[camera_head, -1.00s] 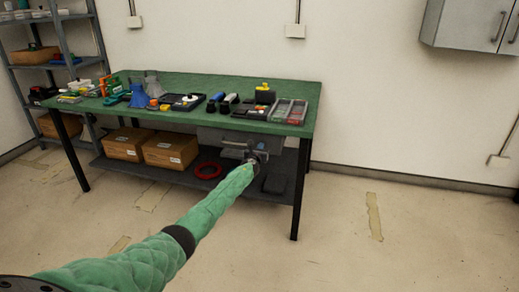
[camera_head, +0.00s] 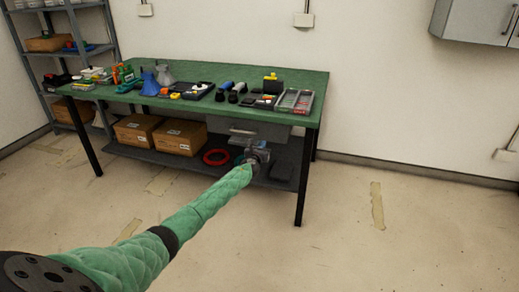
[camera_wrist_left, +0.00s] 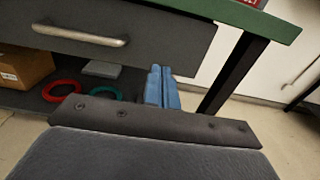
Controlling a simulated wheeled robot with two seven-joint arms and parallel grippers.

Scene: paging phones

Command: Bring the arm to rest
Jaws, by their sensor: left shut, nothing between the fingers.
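My left arm, in a green quilted sleeve, reaches from the lower left toward the workbench in the head view. My left gripper (camera_head: 262,149) is at its far end, in front of the bench's drawer (camera_head: 247,131) and lower shelf. In the left wrist view the blue fingers of the gripper (camera_wrist_left: 161,88) are together, with nothing between them. The right gripper does not show.
The green workbench (camera_head: 215,72) carries tools, bottles and trays. Cardboard boxes (camera_head: 178,137) and a red ring (camera_head: 216,157) lie on its lower shelf. A metal shelf unit (camera_head: 108,30) stands at the left. The floor to the right (camera_head: 420,230) is clear.

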